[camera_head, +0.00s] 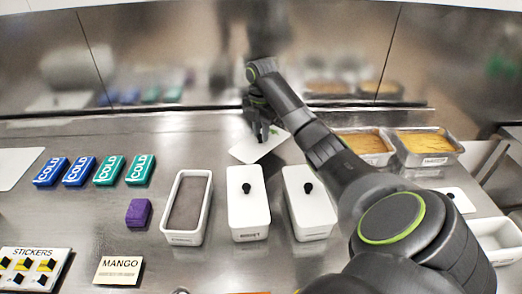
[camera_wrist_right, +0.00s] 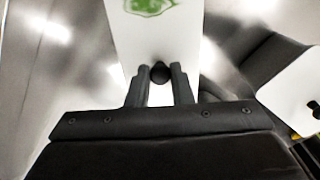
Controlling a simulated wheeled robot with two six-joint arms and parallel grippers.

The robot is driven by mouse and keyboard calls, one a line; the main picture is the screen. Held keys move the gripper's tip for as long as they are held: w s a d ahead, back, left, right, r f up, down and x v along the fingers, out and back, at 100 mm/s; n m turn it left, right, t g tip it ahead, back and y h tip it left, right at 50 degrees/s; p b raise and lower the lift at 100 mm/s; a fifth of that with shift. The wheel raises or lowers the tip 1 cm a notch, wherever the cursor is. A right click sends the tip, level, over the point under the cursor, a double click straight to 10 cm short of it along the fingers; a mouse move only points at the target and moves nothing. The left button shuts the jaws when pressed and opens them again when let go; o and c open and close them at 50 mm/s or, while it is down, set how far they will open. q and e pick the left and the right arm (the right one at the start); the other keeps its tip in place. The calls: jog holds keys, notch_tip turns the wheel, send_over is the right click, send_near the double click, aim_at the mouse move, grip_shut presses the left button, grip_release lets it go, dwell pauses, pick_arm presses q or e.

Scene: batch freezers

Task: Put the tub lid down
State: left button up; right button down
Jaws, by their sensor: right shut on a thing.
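The white tub lid (camera_head: 250,152), with a green mark, is at the back middle of the counter in the head view. My right gripper (camera_head: 263,137) is over it, with its fingers pointing down. In the right wrist view the fingers (camera_wrist_right: 160,76) are shut on the lid's black knob (camera_wrist_right: 159,70). The lid (camera_wrist_right: 135,45) stretches away beyond the fingertips there. I cannot tell whether the lid touches the counter or hovers just above it. My left gripper is not in view.
An open tub (camera_head: 168,238) with brown filling stands in front, beside two lidded tubs (camera_head: 250,218) (camera_head: 305,215). Metal pans (camera_head: 432,160) stand back right. Cold packs (camera_head: 110,170) and a purple block (camera_head: 138,212) lie left. Bare counter (camera_head: 190,145) lies left of the held lid.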

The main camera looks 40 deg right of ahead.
aim_at(261, 146)
jog(key=shift+f+p, duration=0.35)
jog(key=shift+f, duration=2.7)
jog(key=shift+f, duration=0.15)
jog(key=c, duration=1.3)
grip_release()
notch_tip(261, 146, up, 6)
jog(key=shift+r+b, duration=0.2)
jog(key=shift+b, duration=0.25)
notch_tip(261, 146, up, 4)
jog(key=p, duration=0.3)
jog(key=shift+r, duration=0.1)
jog(key=shift+r+p, duration=0.9)
jog(key=shift+p, duration=0.05)
jog(key=shift+f, duration=0.1)
